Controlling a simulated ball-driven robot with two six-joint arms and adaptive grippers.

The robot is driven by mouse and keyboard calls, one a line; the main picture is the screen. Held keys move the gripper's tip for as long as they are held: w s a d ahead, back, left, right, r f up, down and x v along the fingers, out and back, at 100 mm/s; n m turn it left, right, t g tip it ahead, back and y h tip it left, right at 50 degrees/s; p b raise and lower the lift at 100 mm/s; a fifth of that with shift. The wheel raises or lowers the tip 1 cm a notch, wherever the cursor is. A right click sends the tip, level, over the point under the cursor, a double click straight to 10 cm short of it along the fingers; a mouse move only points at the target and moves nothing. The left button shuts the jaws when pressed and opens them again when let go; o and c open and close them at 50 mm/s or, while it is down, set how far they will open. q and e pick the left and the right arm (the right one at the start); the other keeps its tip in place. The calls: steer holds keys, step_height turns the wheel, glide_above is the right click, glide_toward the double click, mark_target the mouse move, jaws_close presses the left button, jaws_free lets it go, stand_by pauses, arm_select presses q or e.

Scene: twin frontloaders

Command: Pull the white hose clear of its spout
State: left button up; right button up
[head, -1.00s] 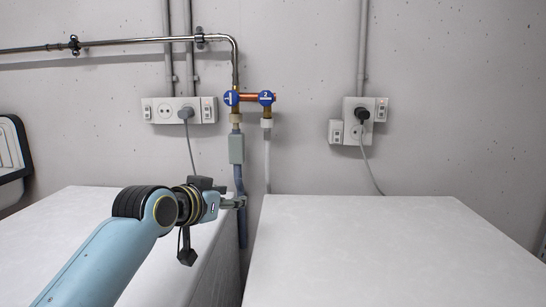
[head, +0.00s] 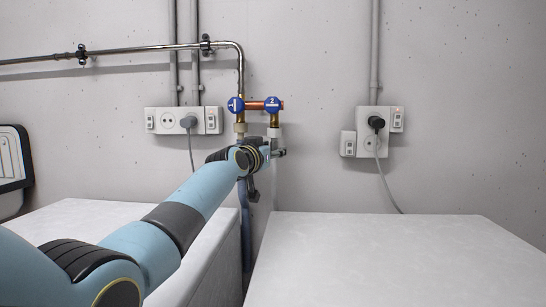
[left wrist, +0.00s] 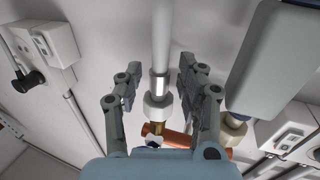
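The white hose (left wrist: 162,35) runs between my left gripper's fingers in the left wrist view, with a metal sleeve and a white nut (left wrist: 157,107) at its end. The nut sits on the brass spout (left wrist: 152,129); the nut also shows in the head view (head: 274,132), just above my gripper. My left gripper (head: 279,152) is open around the hose just beyond the nut, with a gap on each side in the left wrist view (left wrist: 159,80). In the head view the gripper hides part of the hose. My right gripper is not in view.
A grey box (left wrist: 278,55) on the neighbouring hose is close to the right finger in the left wrist view. Two blue valve knobs (head: 236,104) and a copper pipe are above. Sockets (head: 373,132) are on the wall. Two white-topped machines (head: 390,255) stand below with a gap between.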

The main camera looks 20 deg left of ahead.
arm_select(q)
steer(key=shift+w, duration=0.35)
jaws_close()
